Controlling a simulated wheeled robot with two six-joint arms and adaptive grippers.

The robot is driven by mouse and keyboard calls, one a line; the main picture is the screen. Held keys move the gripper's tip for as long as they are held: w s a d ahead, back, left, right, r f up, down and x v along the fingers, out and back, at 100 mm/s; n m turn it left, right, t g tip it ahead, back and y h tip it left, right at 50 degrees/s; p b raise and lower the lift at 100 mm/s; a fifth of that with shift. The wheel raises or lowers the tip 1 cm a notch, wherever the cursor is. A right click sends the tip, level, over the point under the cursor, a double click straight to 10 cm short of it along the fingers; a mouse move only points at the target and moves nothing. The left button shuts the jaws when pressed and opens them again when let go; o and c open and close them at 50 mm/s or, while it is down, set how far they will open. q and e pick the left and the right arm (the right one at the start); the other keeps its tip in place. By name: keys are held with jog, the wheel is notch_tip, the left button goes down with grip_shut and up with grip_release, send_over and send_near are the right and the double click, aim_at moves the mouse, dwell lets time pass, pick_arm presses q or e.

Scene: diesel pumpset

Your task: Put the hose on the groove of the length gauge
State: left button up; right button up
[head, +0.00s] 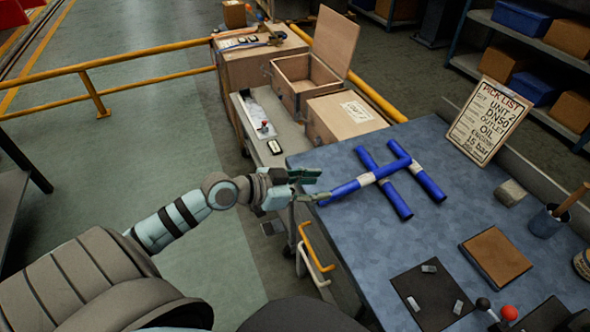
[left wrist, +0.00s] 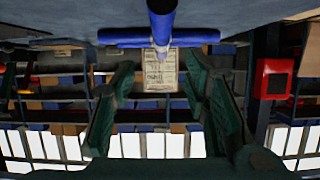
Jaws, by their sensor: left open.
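Three blue hoses with pale bands lie on the blue-grey bench top (head: 335,160) in the head view. One hose (head: 345,189) lies crosswise over the other two (head: 398,203) (head: 432,187), its near end toward the bench's left edge. My left gripper (head: 315,185) is open at that end. In the left wrist view, the hose end (left wrist: 161,22) points toward the gap between the spread fingers (left wrist: 158,85), with nothing clearly held. I cannot tell whether a finger touches it. I cannot surely identify the length gauge; a metal strip (head: 262,112) lies on the side trolley. My right gripper is out of view.
A pick list board (head: 487,120) stands at the bench's back. A brown pad (head: 495,257), a black mat (head: 430,295) and a cup (head: 546,220) are at right. An open wooden box (head: 300,82), a closed box (head: 343,118) and a yellow rail (head: 140,63) are beyond my gripper.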

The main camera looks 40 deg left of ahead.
pick_arm(q)
jog(key=p+v, duration=0.1)
jog(key=v, duration=0.5)
jog(key=shift+s+a+r+p, duration=0.15)
jog(key=shift+s+r+p, duration=0.15)
jog(key=shift+p, duration=0.1)
